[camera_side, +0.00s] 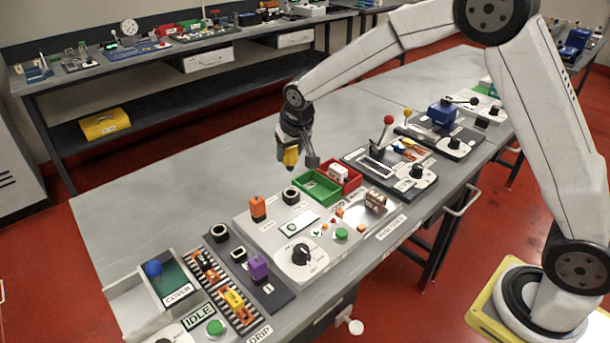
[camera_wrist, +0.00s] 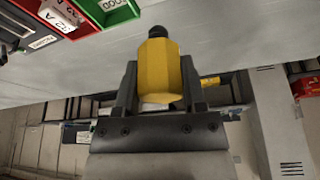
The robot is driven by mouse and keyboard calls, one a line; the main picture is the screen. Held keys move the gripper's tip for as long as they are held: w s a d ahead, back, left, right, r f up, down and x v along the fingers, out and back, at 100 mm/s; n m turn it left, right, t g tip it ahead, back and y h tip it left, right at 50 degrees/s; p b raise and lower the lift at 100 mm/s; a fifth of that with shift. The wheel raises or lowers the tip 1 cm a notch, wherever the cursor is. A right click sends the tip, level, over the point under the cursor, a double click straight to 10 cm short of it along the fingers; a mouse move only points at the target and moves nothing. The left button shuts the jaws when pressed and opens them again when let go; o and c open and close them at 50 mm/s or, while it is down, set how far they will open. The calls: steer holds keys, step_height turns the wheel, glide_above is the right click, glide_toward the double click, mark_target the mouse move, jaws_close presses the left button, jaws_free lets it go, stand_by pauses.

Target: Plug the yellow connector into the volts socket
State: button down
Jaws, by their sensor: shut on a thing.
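My gripper (camera_side: 299,158) is shut on the yellow connector (camera_side: 290,157) and holds it above the bench, behind the green and red bins. In the wrist view the yellow connector (camera_wrist: 160,72) sits between the two fingers of my gripper (camera_wrist: 160,85), its dark tip pointing away from the palm. Dark round sockets show on the panels: one (camera_side: 291,195) beside an orange connector (camera_side: 257,208), and one (camera_side: 219,232) on the dark panel near a purple connector (camera_side: 258,268). I cannot read which socket is marked volts. The yellow connector is apart from all of them.
The green bin (camera_side: 306,195) and red bin (camera_side: 354,184) stand below and right of my gripper. A lever with a red knob (camera_side: 388,120) rises farther right. A dial (camera_side: 301,254) and green button (camera_side: 341,234) sit in front. The bench's left rear (camera_side: 170,200) is clear.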

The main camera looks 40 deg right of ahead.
steer(key=shift+f, duration=0.15)
glide_above(289, 191)
steer(key=s, duration=0.1)
steer(key=shift+s+a+f, duration=0.1)
steer(key=shift+f, duration=1.3)
steer(key=shift+s+a+f, duration=0.1)
steer(key=shift+f, duration=1.25)
steer(key=shift+f, duration=1.75)
steer(key=shift+c, duration=0.4)
jaws_free()
steer(key=shift+r, duration=0.1)
steer(key=v, duration=0.7)
steer(key=shift+r, duration=0.25)
steer(key=shift+s, duration=0.1)
